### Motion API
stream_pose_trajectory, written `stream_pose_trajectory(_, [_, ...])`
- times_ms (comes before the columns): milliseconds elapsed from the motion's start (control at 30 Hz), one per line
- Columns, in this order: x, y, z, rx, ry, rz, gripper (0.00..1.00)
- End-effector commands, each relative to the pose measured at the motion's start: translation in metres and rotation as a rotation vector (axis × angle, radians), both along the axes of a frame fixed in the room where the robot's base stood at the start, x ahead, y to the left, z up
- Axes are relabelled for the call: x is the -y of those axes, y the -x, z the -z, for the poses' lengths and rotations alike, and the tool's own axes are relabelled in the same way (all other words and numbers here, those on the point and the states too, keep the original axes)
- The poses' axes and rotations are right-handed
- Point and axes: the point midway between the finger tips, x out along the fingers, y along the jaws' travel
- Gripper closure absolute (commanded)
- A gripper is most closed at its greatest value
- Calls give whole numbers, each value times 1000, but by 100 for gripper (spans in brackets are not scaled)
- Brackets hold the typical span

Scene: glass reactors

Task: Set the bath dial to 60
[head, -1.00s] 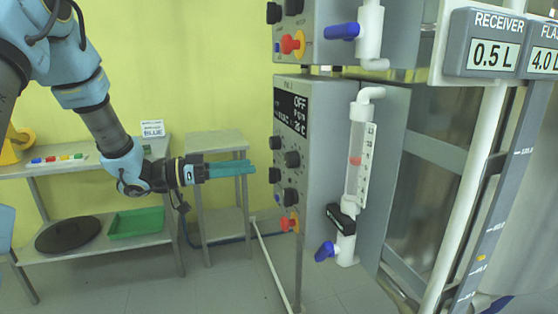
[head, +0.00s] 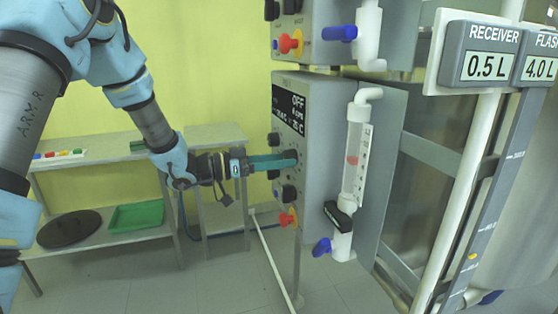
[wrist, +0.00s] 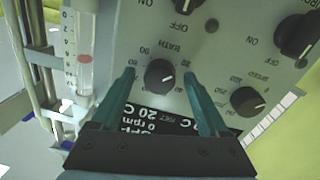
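The bath dial (wrist: 159,74) is a black knob with a printed number ring and the word BATH beside it on the grey control panel (wrist: 225,60). In the wrist view it lies between the two teal fingertips of my gripper (wrist: 158,79), which are apart on either side of it. I cannot tell whether they touch it. In the head view my gripper (head: 283,160) reaches the panel face (head: 318,130) and its fingers hide the dial. The panel display (head: 292,110) reads OFF. The dial's exact setting is too small to read.
Other black knobs (wrist: 247,101) sit close beside the dial, including one labelled SPEED. A flow tube (head: 355,160) with a blue valve (head: 322,247) stands on the panel's right side. A red knob (head: 288,218) is below. A shelf with a green tray (head: 136,216) stands behind.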

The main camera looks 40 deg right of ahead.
Motion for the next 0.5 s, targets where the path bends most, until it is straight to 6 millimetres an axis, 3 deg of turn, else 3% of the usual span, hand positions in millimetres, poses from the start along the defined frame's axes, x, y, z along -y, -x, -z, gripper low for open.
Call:
stream_pose_trajectory(67, [0,0,0,0,0,0,32])
stream_pose_trajectory(500, [0,0,0,0,0,0,82])
